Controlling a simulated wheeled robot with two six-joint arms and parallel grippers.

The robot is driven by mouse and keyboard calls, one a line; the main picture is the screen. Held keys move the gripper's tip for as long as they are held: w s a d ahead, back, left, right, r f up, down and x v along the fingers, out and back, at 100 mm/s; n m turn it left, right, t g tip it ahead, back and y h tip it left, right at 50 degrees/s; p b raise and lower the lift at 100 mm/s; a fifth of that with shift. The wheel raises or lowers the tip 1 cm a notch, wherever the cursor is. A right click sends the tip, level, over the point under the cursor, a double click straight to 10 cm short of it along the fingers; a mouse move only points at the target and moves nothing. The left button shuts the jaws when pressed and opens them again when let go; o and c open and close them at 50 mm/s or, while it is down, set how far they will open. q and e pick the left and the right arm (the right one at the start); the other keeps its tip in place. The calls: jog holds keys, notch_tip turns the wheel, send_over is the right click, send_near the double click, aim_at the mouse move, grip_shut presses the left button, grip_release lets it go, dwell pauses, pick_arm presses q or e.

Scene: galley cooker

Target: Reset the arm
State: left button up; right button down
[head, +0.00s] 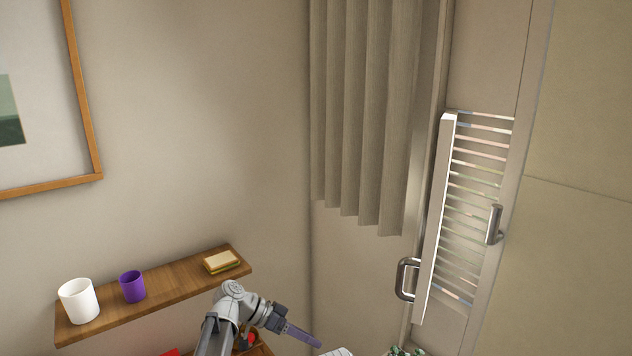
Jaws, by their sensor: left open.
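My left gripper (303,335) shows at the bottom of the head view, in front of and to the right of the wooden shelf. Its arm rises from the bottom edge and bends to the right at a grey joint. The jaws are open and point down to the right, with nothing seen between them. My right gripper is out of view.
A wall shelf (180,285) bears a white cup (79,301), a purple cup (132,287) and a sponge (221,262). Below are partly hidden red things and a plant (405,351). A slatted panel (478,190) with metal handles (406,279) stands right.

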pick_arm(q)
jog(key=s+a+f+n+y, duration=1)
jog(key=s+a+y, duration=0.1)
jog(key=s+a, duration=0.3)
jog(key=s+d+f+m+b, duration=0.1)
jog(key=s+d, duration=0.1)
jog(key=d, duration=0.3)
jog(key=s+d+f+m+y+b, duration=0.1)
jog(key=s+d+m+b, duration=0.1)
jog(key=d, duration=0.3)
jog(key=shift+s, duration=0.6)
jog(key=shift+d+f, duration=0.1)
jog(key=shift+d, duration=0.1)
jog(key=shift+c, duration=0.5)
